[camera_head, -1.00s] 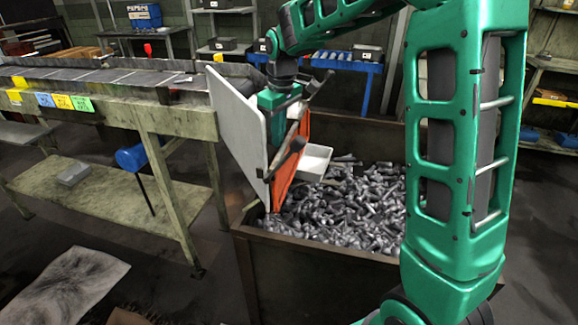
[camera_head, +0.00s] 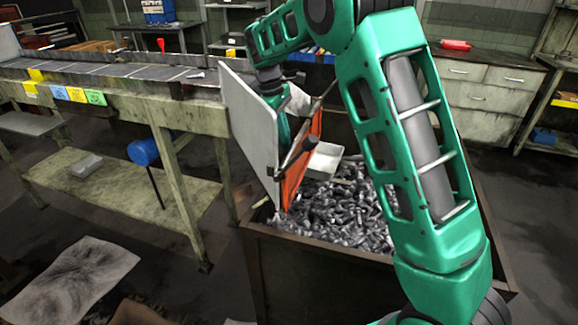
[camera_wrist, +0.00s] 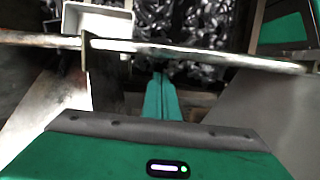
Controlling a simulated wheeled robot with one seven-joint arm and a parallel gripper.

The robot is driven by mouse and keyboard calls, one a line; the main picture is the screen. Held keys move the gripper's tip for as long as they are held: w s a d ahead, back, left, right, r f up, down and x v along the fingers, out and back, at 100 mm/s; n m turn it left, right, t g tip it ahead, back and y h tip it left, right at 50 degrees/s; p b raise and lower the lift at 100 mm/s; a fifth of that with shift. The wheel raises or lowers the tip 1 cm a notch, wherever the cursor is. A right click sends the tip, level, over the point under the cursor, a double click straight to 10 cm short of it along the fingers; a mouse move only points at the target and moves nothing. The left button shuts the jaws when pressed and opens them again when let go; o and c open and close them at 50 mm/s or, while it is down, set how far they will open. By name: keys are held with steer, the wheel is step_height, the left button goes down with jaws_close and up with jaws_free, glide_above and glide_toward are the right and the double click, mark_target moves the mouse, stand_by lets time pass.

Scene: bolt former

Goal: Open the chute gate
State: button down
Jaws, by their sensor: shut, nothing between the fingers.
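The chute (camera_head: 250,130) hangs off the end of the bench over a bin, with a pale plate on its left and an orange panel (camera_head: 302,160) on its right. I cannot tell for certain which part is the gate. A dark bar with a thick end (camera_head: 298,153) slants across the chute's front. In the wrist view the bar (camera_wrist: 190,49) crosses the whole picture, just beyond my fingertips. My gripper (camera_wrist: 158,80) is shut and empty, pointing down between the chute's sides. In the head view its tips are hidden by the chute; contact with the bar is unclear.
The metal bin (camera_head: 320,253) below holds many grey bolts (camera_head: 335,210). A white tray (camera_head: 324,160) sits behind the orange panel.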

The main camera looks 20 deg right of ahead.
steer(key=x, duration=0.9)
steer(key=shift+s+d+f, duration=0.2)
steer(key=shift+s+d, duration=0.05)
steer(key=shift+s, duration=0.15)
steer(key=shift+s+a, duration=0.1)
